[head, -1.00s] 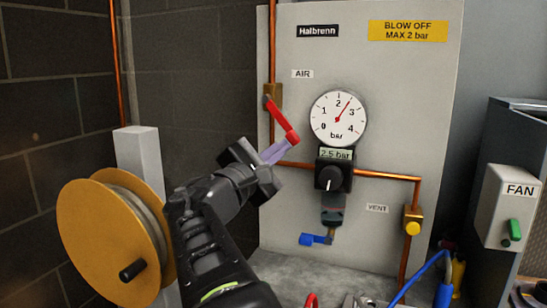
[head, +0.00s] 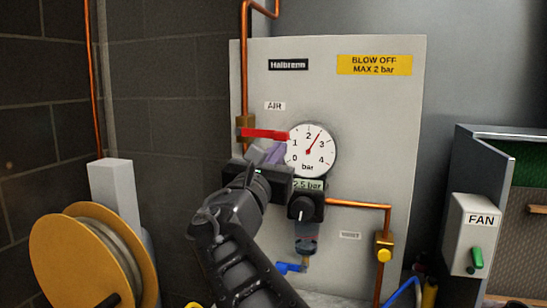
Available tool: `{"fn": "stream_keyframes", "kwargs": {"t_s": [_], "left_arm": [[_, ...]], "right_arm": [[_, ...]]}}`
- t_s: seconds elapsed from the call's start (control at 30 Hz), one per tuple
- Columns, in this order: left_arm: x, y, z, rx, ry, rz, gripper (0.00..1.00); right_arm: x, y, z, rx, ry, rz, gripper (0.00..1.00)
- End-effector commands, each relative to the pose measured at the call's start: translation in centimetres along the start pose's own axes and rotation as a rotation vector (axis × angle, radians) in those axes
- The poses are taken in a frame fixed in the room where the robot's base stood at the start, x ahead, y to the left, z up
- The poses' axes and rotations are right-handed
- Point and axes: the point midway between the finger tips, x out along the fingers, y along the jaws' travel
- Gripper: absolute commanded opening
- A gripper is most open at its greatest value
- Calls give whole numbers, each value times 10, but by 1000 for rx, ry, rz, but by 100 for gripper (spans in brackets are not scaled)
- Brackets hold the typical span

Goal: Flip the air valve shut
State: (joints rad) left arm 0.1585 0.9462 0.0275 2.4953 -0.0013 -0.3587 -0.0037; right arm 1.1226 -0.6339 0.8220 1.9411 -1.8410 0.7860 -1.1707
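The air valve's red lever (head: 268,133) points right, level and crosswise to the upright copper pipe. Its brass body (head: 245,122) sits on that pipe at the panel's left side, below the AIR label (head: 275,106). My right gripper (head: 267,153) is just below the lever, with its pale purple fingers close under it. I cannot tell whether they touch the lever or how far apart they are. The pressure gauge (head: 311,151) is right of the lever tip, its needle between 2 and 3. My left gripper is out of view.
The regulator knob (head: 301,208) and blue drain lever (head: 290,267) are below the gauge, beside my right arm. A brass vent valve (head: 384,246) is at lower right, and a FAN switch box (head: 470,236) further right. A yellow hose reel (head: 92,263) stands at left.

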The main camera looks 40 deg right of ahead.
Motion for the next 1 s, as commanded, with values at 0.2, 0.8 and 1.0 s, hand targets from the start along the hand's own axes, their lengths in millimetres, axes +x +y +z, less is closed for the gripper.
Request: {"fn": "stream_keyframes", "kwargs": {"t_s": [0.2,0.8,1.0], "left_arm": [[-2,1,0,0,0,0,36],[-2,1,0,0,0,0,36],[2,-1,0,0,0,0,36]], "right_arm": [[1,-1,5,3,-1,-2,0],[-5,-1,9,5,-8,-2,0],[-32,0,8,4,-7,1,0]]}}
